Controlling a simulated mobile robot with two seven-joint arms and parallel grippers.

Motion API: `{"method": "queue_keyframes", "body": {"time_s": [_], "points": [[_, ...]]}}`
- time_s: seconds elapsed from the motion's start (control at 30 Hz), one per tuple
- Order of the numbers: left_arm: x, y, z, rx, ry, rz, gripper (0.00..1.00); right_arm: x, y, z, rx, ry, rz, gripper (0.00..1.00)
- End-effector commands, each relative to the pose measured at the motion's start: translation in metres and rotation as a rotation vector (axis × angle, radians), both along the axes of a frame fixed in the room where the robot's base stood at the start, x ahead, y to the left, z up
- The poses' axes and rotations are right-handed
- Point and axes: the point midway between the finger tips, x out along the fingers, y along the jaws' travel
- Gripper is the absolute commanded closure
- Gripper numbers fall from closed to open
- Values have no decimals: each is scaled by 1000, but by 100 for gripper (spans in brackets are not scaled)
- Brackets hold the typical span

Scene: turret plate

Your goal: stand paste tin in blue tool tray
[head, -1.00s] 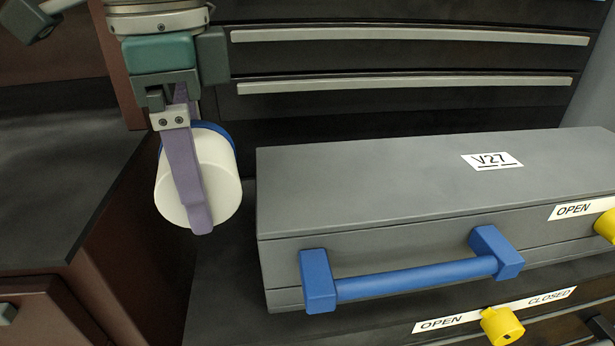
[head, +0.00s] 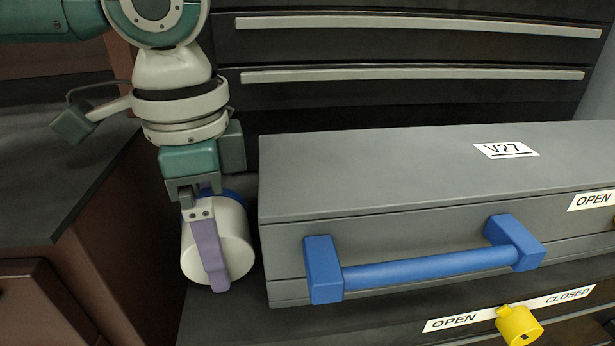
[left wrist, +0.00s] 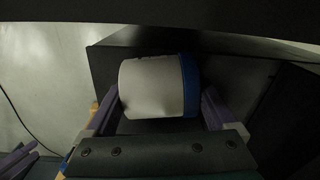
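The paste tin, a white cylinder with a blue end (head: 240,245), is in my left gripper (head: 216,272), left of the grey case. One purple finger crosses its near side in the head view; the other is hidden behind it. In the left wrist view the tin (left wrist: 150,88) lies sideways across the picture between both purple fingers. Whether it touches the dark surface below, I cannot tell. No blue tool tray shows. A purple and teal part at the lower left of the left wrist view may be my right gripper (left wrist: 17,158); its opening is unclear.
The grey case (head: 400,175) marked V27, with a blue handle (head: 430,272), stands close to the tin's right. A brown cabinet (head: 85,250) with a dark top is at left. A yellow knob (head: 518,325) sticks out below the case. Drawers (head: 400,50) are behind.

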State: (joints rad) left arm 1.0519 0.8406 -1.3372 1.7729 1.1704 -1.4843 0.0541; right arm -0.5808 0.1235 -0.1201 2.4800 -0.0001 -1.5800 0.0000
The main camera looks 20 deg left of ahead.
Motion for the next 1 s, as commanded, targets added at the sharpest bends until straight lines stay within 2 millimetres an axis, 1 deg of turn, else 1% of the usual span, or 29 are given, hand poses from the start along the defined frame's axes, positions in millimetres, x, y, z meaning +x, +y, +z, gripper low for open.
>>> {"method": "queue_keyframes", "body": {"time_s": [0.03, 0.07, 0.1, 0.37, 0.47, 0.8, 0.9, 1.0], "points": [[0, 0, 0, 0, 0, 0, 5, 0, 0, 0, 0, 0, 0, 48], [0, 0, 0, 0, 0, 0, 1, 0, 0, 0, 0, 0, 0, 48], [0, 0, 0, 0, 0, 0, 0, 0, 0, 0, 0, 0, 0, 48], [0, 0, 2, -1, -1, 0, 0, 0, 0, -1, 2, 0, -2, 48], [0, 0, 16, -2, -1, 1, 0, 0, 1, 5, 3, 0, -2, 48], [-1, -2, 91, -2, -3, 0, 0, 0, 1, 31, 5, 0, -4, 48], [-2, -3, 107, -1, -2, 0, 0, 0, 1, 35, 5, 0, -4, 48], [-2, -3, 118, -2, -1, 1, 0, 0, 1, 38, 5, 0, -4, 48]]}}
